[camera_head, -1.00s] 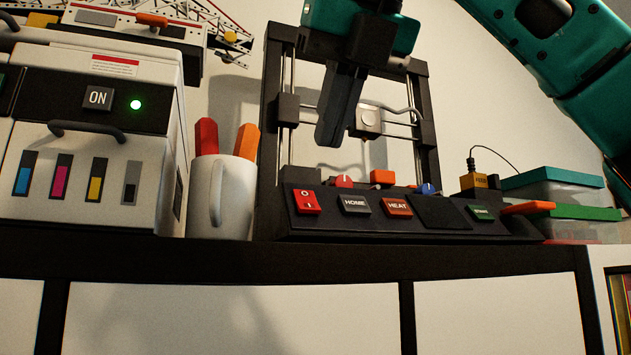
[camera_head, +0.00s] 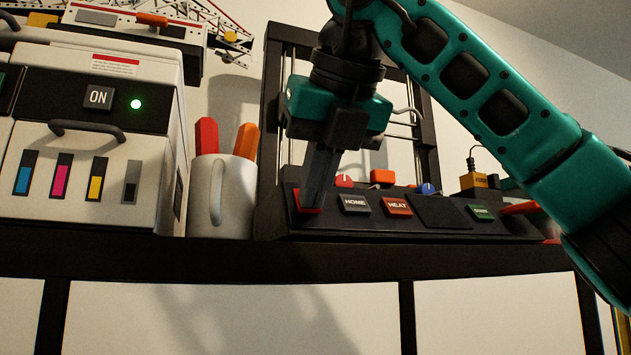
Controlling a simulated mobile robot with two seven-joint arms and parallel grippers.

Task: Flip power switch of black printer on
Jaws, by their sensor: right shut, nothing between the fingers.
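The black printer (camera_head: 270,190) is an open-framed machine on the shelf with a sloped front panel. Its red power switch (camera_head: 304,209) sits at the panel's left end; my fingers hide most of it, so its position cannot be read. My right gripper (camera_head: 312,206) is shut and empty, pointing down with its fingertips at the switch; they look to be touching it. To the right on the panel are a grey HOME button (camera_head: 354,204), an orange HEAT button (camera_head: 397,207) and a green button (camera_head: 480,212). My left gripper is not in view.
A white printer (camera_head: 90,150) with an ON label and a lit green light stands at left. A white mug (camera_head: 222,195) with red and orange items stands close beside the black printer.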

